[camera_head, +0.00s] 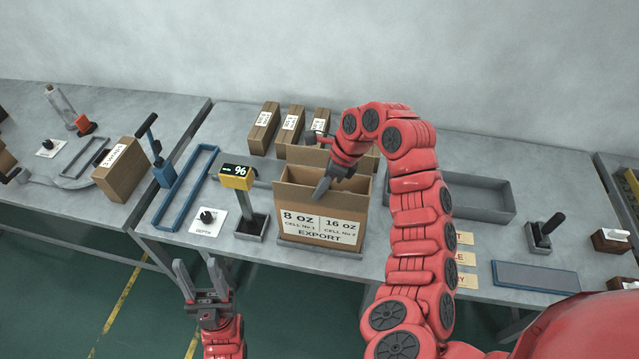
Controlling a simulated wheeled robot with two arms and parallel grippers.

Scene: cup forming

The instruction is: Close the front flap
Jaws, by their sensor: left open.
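An open brown carton (288,195) stands on the table at the middle. Its front carries a label reading 8 OZ, 16 OZ and EXPORT. A cardboard panel (300,155) stands up at its back edge. I cannot clearly tell the front flap apart from the front face. My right gripper (320,190) is over the carton opening, with a grey finger pointing down near the front edge. Whether it is open or shut, or touches the cardboard, is unclear. My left gripper (197,265) is open and empty, in front of the table, left of and below the carton.
A yellow percent display (237,178) on a stand is just left of the carton. A blue frame (185,190) lies further left. Several small cartons (264,128) stand behind. A grey tray (480,196) is to the right. My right arm covers part of the table.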

